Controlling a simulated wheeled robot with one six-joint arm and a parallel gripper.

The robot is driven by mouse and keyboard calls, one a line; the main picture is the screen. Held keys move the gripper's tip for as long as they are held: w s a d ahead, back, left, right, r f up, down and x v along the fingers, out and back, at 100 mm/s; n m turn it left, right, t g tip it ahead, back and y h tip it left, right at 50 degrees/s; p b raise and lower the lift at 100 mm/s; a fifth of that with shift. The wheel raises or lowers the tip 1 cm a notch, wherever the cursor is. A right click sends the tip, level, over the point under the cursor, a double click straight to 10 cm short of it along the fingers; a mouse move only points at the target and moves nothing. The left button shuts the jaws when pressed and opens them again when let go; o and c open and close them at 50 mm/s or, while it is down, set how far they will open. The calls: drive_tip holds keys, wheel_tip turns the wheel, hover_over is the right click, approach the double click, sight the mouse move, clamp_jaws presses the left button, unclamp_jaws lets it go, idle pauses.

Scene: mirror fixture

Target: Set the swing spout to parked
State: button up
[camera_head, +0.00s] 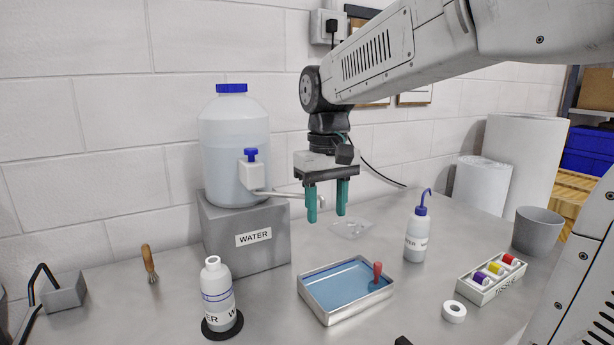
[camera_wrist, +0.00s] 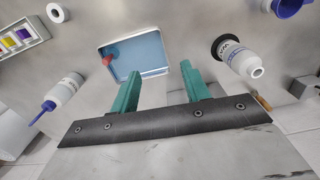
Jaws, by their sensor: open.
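The swing spout (camera_head: 281,194) is a thin pale tube in the head view. It extends right from the white valve body (camera_head: 252,175) with a blue knob (camera_head: 251,154), at the front of a large water jug (camera_head: 226,130). My gripper (camera_head: 326,207) is open, with teal fingers pointing down around the spout's outer end. The left finger hides part of the spout, and a pale bit shows between the fingers. I cannot tell whether they touch. In the wrist view, my gripper (camera_wrist: 160,70) shows nothing clearly held, and the spout cannot be made out.
The jug stands on a grey block (camera_head: 245,232) labelled WATER. Below are a blue-lined tray (camera_head: 345,290) with a red peg, a white bottle (camera_head: 217,290) on a black disc, and a squeeze bottle (camera_head: 416,237).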

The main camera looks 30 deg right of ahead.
wheel_tip(320, 180, up, 5)
hover_over(288, 194)
drive_tip(key=s+d, duration=0.4)
drive_tip(key=shift+a+n, duration=0.2)
drive_tip(key=shift+n, duration=0.1)
drive_tip(key=r, duration=0.1)
drive_tip(key=w+r, duration=0.1)
drive_tip(key=r, duration=0.1)
drive_tip(key=shift+w+d+r, duration=0.15)
drive_tip(key=shift+w+r, duration=0.2)
drive_tip(key=shift+s+r+n, duration=0.2)
drive_tip(key=shift+n, duration=0.2)
wheel_tip(288, 194, down, 8)
drive_tip(key=shift+r, duration=0.15)
clamp_jaws()
